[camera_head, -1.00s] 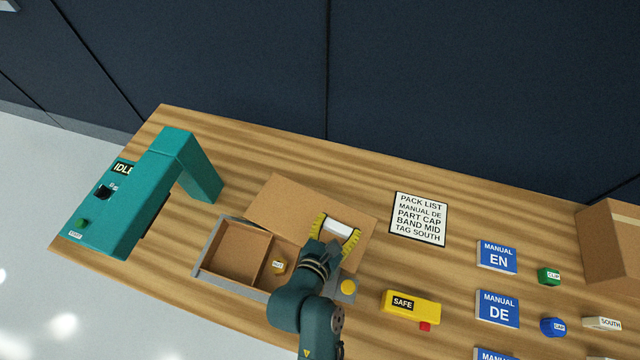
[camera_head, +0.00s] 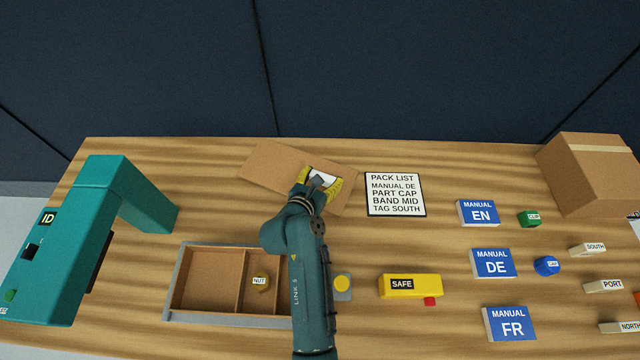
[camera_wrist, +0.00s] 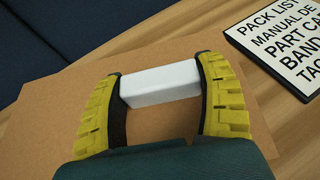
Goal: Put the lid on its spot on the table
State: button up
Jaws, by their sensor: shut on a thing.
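The lid (camera_head: 275,166) is a flat brown cardboard panel with a white block handle (camera_wrist: 160,84) on top. My gripper (camera_head: 321,184) has its yellow fingers shut on the handle, one at each end, as the wrist view also shows. The lid is at the back of the table, behind the open box (camera_head: 178,279), and lies turned at an angle. I cannot tell whether it touches the table. The box has compartments, and a nut (camera_head: 260,283) lies in one. No marked spot for the lid is visible; my arm and the lid hide part of the table.
The pack list sign (camera_head: 395,194) is close to the lid's right end. A teal machine (camera_head: 92,235) stands at the left. A yellow SAFE block (camera_head: 410,286), manuals (camera_head: 494,263) and small parts lie at the right. A cardboard box (camera_head: 590,172) stands at the back right.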

notch_tip(320, 180, down, 2)
